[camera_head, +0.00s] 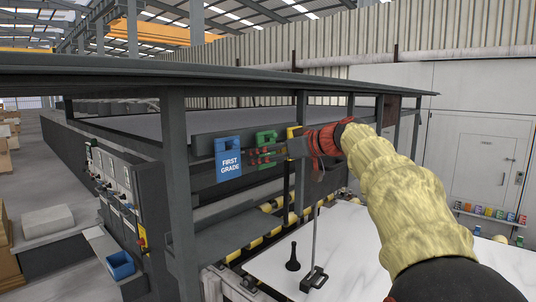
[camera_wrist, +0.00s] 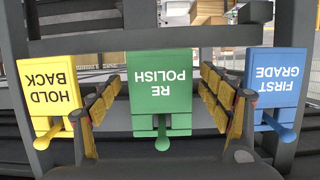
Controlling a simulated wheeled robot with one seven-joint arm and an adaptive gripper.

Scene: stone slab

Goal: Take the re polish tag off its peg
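The green RE POLISH tag (camera_wrist: 160,88) hangs upside down in the middle of the wrist view. Its green peg (camera_wrist: 162,138) shows at the tag's lower edge. In the head view the green tag (camera_head: 266,138) hangs on the dark rail, partly hidden by my gripper (camera_head: 264,154). In the wrist view my gripper (camera_wrist: 160,80) is open, with one yellow-padded finger on each side of the green tag. Gaps show between the fingers and the tag. I cannot tell how deep the tag sits between them.
The blue FIRST GRADE tag (camera_wrist: 274,82) and yellow HOLD BACK tag (camera_wrist: 49,88) hang close on either side. A dark post (camera_head: 176,190) stands left of the tags. Below are a white slab (camera_head: 345,240), a black peg-like object (camera_head: 292,258) and a long-handled tool (camera_head: 314,279).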

